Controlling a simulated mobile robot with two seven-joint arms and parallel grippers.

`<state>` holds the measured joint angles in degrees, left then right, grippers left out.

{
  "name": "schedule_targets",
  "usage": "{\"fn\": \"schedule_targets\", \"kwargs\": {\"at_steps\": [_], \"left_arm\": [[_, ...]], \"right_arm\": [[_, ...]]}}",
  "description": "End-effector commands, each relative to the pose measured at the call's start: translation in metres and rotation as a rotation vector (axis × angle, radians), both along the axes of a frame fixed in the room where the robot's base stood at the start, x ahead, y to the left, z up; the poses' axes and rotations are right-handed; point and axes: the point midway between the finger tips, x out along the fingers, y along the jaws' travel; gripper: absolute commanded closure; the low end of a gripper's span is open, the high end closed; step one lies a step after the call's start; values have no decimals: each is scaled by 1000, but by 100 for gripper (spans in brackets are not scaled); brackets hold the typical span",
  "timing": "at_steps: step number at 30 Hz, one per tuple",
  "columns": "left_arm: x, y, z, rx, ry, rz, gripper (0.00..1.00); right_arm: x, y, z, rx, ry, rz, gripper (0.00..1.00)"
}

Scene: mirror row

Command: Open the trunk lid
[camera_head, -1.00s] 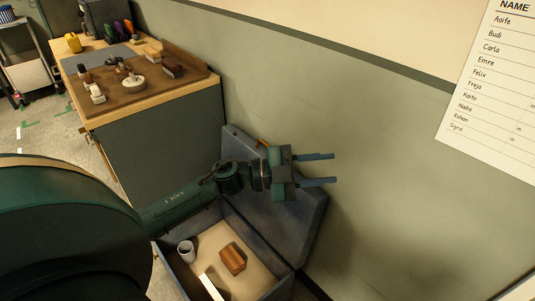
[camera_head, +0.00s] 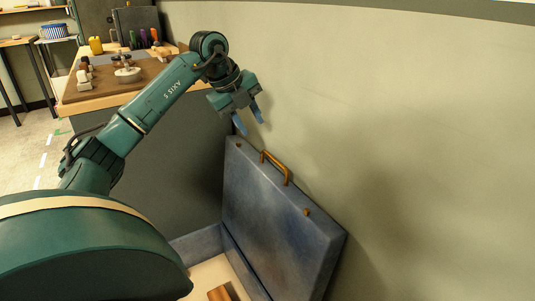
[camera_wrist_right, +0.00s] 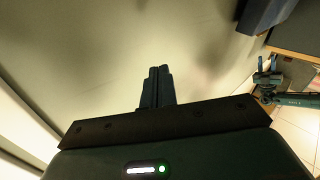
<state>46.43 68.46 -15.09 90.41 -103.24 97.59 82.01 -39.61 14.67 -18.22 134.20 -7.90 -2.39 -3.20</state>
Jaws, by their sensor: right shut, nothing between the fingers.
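The blue trunk lid (camera_head: 278,225) stands raised, leaning back toward the wall, in the head view. Its orange-brown handle (camera_head: 274,168) is at the lid's upper edge. The trunk body (camera_head: 196,243) is open below it, with its pale inside partly in view. My left gripper (camera_head: 249,118) is open and empty above the lid's upper left corner, apart from the handle. In the right wrist view, my right gripper (camera_wrist_right: 157,86) is shut with nothing between its fingers. It is not in the head view.
A brown wooden block (camera_head: 220,293) lies in the trunk. A workbench (camera_head: 150,105) with a tray of small items stands at the back left. The bare wall (camera_head: 430,150) is close behind the lid.

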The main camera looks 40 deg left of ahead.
Motion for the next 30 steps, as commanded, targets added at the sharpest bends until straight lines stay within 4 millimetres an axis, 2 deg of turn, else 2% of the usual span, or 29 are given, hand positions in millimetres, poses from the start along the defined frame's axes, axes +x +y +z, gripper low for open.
{"fn": "schedule_targets", "kwargs": {"at_steps": [1,3,12,18,27,30], "left_arm": [[5,-3,-15,-4,2,-2,67],[11,-5,-29,-4,2,-3,67],[34,-11,-78,-3,-1,-4,67],[41,-13,-91,-2,-2,-4,67],[41,-13,-92,-1,-2,-4,67],[41,-13,-92,-1,-2,-4,75]], "right_arm": [[0,1,-4,1,-20,7,100],[-1,3,-4,2,-52,16,100],[-4,10,-2,21,-143,50,100],[-3,10,-1,35,-142,51,100],[-3,10,0,38,-141,51,100],[-3,10,0,38,-141,51,100]]}}
